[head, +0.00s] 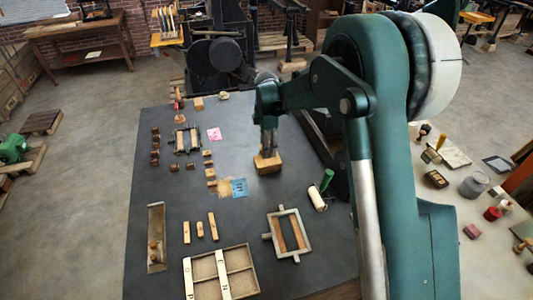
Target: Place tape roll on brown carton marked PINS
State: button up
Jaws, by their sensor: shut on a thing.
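My gripper (268,148) points straight down over the middle of the dark table and is shut. What it holds, taken to be the tape roll, is hidden by the fingers and too small to make out. A small brown box-like block, perhaps the carton (267,167), shows right at and below the fingertips. I cannot read any PINS marking on it, nor tell whether the held thing touches it.
The dark table (165,115) bears a divided wooden tray (252,281), a frame (271,236), a white roller (317,199) with a green handle (327,179), several small wooden blocks and a blue card (239,187). A black press (215,55) stands behind.

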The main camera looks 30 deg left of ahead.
jog(key=shift+f, duration=0.25)
jog(key=shift+f, duration=1.75)
jog(key=shift+f, duration=0.2)
jog(key=o, duration=0.9)
jog(key=shift+r, duration=0.25)
notch_tip(320, 180, up, 12)
jog(key=shift+f, duration=0.1)
